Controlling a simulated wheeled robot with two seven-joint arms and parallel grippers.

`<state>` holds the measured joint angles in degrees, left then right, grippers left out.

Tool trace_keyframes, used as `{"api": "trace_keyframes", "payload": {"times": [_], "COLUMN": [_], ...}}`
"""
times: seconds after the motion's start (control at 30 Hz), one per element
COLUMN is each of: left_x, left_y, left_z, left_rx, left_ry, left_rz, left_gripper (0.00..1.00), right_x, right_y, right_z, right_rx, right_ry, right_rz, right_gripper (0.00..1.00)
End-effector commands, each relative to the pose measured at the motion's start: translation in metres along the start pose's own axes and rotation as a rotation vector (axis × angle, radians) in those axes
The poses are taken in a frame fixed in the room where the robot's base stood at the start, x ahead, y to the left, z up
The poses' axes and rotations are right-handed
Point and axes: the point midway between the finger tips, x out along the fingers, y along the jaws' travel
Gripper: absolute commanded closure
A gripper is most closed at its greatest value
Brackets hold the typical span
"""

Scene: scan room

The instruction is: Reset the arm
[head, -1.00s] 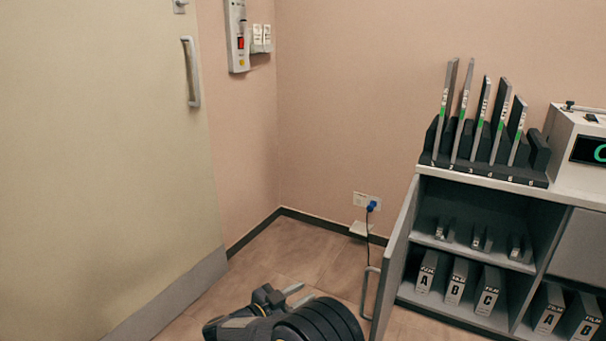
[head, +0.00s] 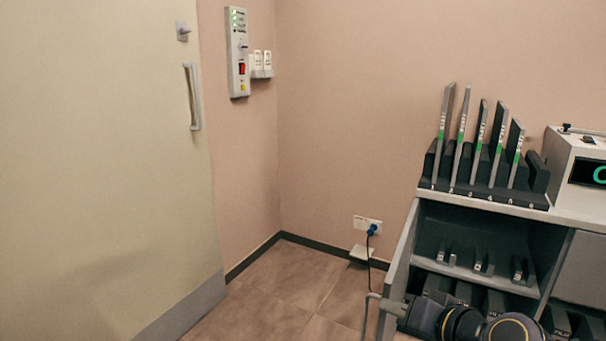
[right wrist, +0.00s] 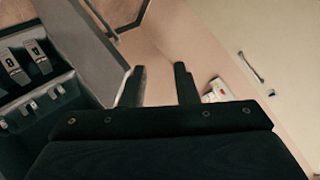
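My right gripper (head: 392,306) is low at the right in the head view, in front of the open cabinet door and the lower shelf. Its arm comes in from the bottom right. In the right wrist view its two fingers (right wrist: 159,85) stand apart with nothing between them, so it is open and empty. My left gripper and left arm are out of view.
The cabinet (head: 475,273) at the right has an open grey door (head: 397,262) with a handle close to my right gripper. A rack (head: 480,190) of upright plates stands on top. A pale door (head: 105,165) is at the left. Floor (head: 290,275) between is clear.

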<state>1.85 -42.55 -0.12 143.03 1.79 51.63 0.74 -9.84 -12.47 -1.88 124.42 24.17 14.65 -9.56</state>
Motion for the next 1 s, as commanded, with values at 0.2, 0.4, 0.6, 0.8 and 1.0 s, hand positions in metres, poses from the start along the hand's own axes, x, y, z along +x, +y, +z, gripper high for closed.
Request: {"api": "trace_keyframes", "payload": {"times": [0.2, 0.4, 0.6, 0.8, 1.0], "left_x": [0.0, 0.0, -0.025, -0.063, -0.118], "left_y": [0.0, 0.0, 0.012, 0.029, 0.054], "left_z": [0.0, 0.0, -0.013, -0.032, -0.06], "left_rx": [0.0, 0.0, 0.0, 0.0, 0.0], "left_ry": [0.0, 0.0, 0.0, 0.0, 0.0], "left_rz": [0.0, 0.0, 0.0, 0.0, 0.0], "left_gripper": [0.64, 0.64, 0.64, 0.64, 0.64], "right_x": [-0.072, -0.111, -0.142, -0.163, -0.194], "right_y": [0.038, 0.066, 0.061, 0.035, -0.004], "right_z": [0.089, 0.151, 0.157, 0.126, 0.081], "right_rx": [-0.046, -0.052, -0.048, -0.049, -0.049], "right_ry": [-0.22, -0.36, -0.427, -0.425, -0.425], "right_rz": [0.094, 0.203, 0.262, 0.26, 0.259], "right_gripper": [0.73, 0.73, 0.73, 0.73, 0.73]}}
